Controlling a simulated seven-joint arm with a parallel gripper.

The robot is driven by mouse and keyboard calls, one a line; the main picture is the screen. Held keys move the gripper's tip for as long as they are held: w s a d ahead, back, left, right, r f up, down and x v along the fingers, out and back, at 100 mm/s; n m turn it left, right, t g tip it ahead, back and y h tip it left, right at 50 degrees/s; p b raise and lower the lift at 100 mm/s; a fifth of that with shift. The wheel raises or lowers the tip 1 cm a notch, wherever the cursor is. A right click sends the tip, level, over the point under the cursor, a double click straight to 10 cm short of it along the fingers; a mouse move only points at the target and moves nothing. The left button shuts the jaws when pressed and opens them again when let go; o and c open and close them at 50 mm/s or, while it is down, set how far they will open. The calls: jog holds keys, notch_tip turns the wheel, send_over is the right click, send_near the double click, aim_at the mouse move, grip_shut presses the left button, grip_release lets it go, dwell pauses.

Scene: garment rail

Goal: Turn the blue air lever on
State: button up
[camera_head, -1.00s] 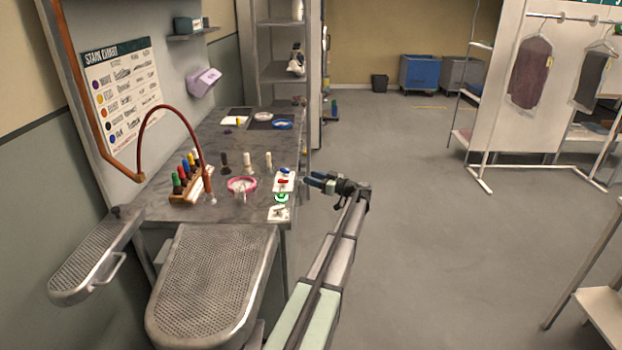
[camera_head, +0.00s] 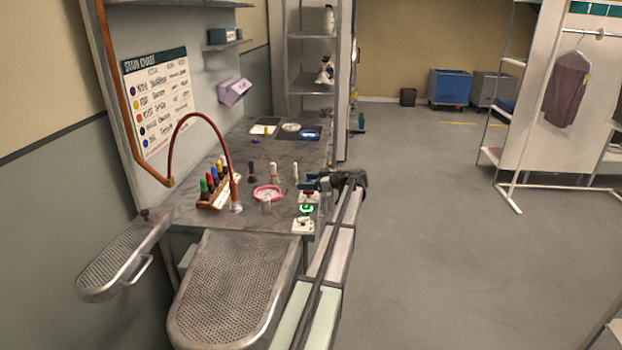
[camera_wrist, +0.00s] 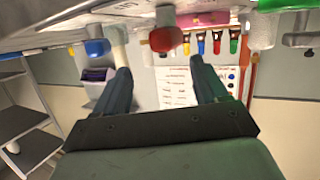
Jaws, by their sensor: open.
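The blue lever (camera_wrist: 97,47) shows in the wrist view at upper left, outside the left finger and apart from it. A red knob (camera_wrist: 165,40) shows between the two fingers, a little beyond the tips. My gripper (camera_wrist: 158,72) is open with nothing held between its fingers. In the head view my gripper (camera_head: 306,186) is at the right front edge of the grey worktop (camera_head: 270,213), over the row of controls. It hides much of that row there, and I cannot clearly pick out the blue lever. A green-ringed control (camera_head: 306,209) sits just in front.
A rack of coloured bottles (camera_head: 218,190), a pink-rimmed dish (camera_head: 267,193) and several small upright bottles stand left of my gripper. A red hose (camera_head: 172,140) arches over the worktop's left. A perforated ironing board (camera_head: 232,290) juts out in front. Open floor (camera_head: 430,220) lies to the right.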

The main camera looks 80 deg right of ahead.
jog(key=w+n+g+y, duration=0.1)
jog(key=w+d+r+n+g, duration=0.1)
jog(key=w+n, duration=0.1)
jog(key=w+n+g+y, duration=0.1)
jog(key=shift+w+d+r+y, duration=0.25)
jog(key=shift+w+r+y, duration=0.05)
jog(key=shift+w+r, duration=0.1)
jog(key=s+d+r+n+g+y, duration=0.1)
jog(key=s+d+r+n+g, duration=0.15)
jog(key=r+n+g, duration=0.3)
jog(key=s+d+r+n+g+y, duration=0.2)
jog(key=d+r+n+g, duration=0.1)
jog(key=r+n+g, duration=0.25)
notch_tip(320, 180, down, 14)
jog(key=shift+s+a+f, duration=0.15)
jog(key=shift+f, duration=0.1)
jog(key=c, duration=1.1)
